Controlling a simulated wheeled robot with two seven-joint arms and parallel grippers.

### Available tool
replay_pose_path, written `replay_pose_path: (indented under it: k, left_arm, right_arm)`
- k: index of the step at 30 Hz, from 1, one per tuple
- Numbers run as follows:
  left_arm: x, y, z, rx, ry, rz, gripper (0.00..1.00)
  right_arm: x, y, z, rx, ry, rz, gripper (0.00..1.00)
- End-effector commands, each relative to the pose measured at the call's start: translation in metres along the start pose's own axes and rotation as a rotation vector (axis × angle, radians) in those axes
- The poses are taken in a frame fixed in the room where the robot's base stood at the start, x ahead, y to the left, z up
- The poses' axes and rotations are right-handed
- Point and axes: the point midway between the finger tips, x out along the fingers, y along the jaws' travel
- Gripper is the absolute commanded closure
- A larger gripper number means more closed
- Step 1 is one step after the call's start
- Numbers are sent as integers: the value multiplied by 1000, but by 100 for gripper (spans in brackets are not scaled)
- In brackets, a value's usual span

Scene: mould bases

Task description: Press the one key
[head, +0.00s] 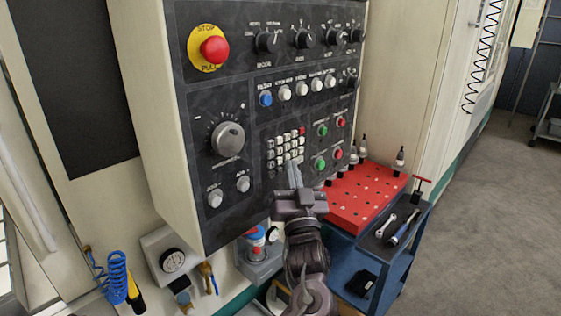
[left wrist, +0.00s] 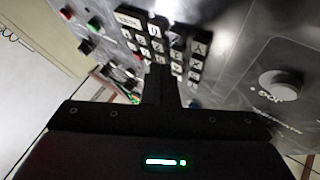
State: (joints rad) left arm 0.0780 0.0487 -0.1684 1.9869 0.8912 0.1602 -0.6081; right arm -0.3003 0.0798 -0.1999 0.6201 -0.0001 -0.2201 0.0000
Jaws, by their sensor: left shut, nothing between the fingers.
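A small keypad (head: 285,146) of pale keys, with a red key at its top right, sits low on the dark control panel. In the left wrist view the closed fingers (left wrist: 158,78) overlap the keypad and hide some keys. I cannot tell whether the tips touch a key.
Green and red buttons (head: 322,131) sit right of the keypad. A large dial (head: 228,139) is to the left, and a red stop button (head: 214,50) is above. A blue cart with a red tool tray (head: 366,197) stands close at the right, below the panel.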

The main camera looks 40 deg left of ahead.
Motion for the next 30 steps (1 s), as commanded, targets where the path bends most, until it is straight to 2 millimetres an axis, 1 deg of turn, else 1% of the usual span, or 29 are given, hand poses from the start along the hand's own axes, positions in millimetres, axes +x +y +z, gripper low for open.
replay_pose_path:
  k: [7, 30]
  left_arm:
    - [6, -4, 4, 1, 0, 0, 100]
    - [9, -7, 6, 1, 0, 0, 100]
  right_arm:
    - [-2, 0, 0, 0, 0, 0, 47]
    - [-3, 0, -1, 0, 0, 0, 47]
